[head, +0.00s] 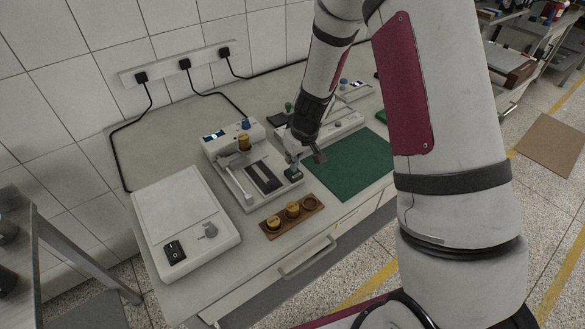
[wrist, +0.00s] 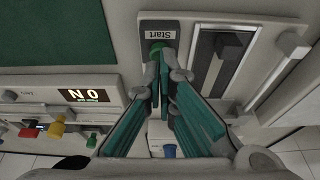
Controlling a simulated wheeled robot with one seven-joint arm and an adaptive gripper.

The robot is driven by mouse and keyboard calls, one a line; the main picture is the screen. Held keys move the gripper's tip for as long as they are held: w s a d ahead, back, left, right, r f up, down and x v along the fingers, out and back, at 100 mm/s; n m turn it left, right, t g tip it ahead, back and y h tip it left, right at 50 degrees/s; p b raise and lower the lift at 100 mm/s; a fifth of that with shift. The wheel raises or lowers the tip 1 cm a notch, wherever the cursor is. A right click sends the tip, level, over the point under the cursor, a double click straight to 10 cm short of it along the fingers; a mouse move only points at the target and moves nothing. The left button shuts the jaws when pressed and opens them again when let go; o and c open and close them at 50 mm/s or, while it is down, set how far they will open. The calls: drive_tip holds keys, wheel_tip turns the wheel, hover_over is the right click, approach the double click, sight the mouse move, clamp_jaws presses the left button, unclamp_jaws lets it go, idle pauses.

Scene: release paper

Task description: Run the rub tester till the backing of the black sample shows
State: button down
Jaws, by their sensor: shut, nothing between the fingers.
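The rub tester (head: 222,140) stands on the bench in the head view, with a brass weight (head: 244,144) and a blue knob at its back. The black sample (head: 264,178) lies on its bed as a dark strip; whether any backing shows is too small to tell. In the wrist view a dark strip (wrist: 203,66) lies on the bed at upper right. A green button (wrist: 157,46) sits under a "Start" label (wrist: 158,31). My gripper (head: 297,168) is shut and empty; in the wrist view its fingertips (wrist: 164,62) are at the button, partly hiding it. Contact is unclear.
A wooden rack (head: 268,234) with brass weights lies in front of the tester. A green mat (head: 350,164) is to the right, and another device (head: 326,133) stands behind my gripper. A flat white unit (head: 190,259) with a black switch stands at left.

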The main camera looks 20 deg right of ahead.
drive_tip(key=shift+f+b, duration=0.4)
drive_tip(key=shift+f, duration=0.35)
idle(0.3)
wheel_tip(320, 180, up, 7)
drive_tip(key=s+d+p, duration=0.1)
drive_tip(key=d+p, duration=0.1)
drive_tip(key=p, duration=0.1)
drive_tip(key=shift+s+d, duration=0.15)
drive_tip(key=shift+d, duration=0.1)
idle(0.5)
drive_tip(key=shift+r, duration=0.1)
idle(0.3)
